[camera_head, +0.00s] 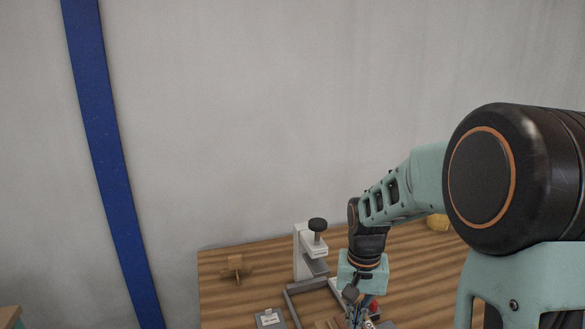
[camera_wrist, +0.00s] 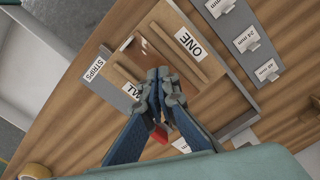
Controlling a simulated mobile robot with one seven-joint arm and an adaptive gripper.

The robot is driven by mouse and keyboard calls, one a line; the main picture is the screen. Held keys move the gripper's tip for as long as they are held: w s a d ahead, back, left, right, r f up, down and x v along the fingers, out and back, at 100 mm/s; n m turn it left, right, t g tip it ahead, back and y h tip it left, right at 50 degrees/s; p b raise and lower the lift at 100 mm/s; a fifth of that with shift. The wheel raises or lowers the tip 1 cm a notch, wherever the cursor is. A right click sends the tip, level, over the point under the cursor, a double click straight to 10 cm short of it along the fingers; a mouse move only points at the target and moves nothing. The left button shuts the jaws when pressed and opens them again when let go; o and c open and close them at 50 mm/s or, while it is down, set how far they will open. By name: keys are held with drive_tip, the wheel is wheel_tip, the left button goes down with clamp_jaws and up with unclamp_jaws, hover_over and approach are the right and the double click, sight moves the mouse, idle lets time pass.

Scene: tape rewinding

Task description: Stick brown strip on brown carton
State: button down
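My gripper (camera_wrist: 166,84) is low over the work area, its fingertips close together. In the wrist view they cover part of a wooden tray (camera_wrist: 172,22) with a label reading ONE (camera_wrist: 190,43) and another, partly hidden label ending in ML (camera_wrist: 134,90). A glossy orange-brown patch (camera_wrist: 136,45) shows just beyond the tips; I cannot tell whether it is the strip or part of the carton. I cannot tell whether anything thin is between the fingertips. In the head view my gripper (camera_head: 360,318) is at the bottom edge, with its tips barely visible.
A tray labelled STRIPS (camera_wrist: 95,69) lies left of the wooden tray. Grey plates with mm labels (camera_wrist: 246,39) lie right. A grey clamp stand with a black knob (camera_head: 317,225) stands beside my wrist. A small wooden piece (camera_head: 235,267) lies left; open tabletop (camera_head: 225,300) is around it.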

wheel_tip(320, 180, up, 6)
drive_tip(key=p, duration=0.4)
drive_tip(key=shift+f, duration=0.1)
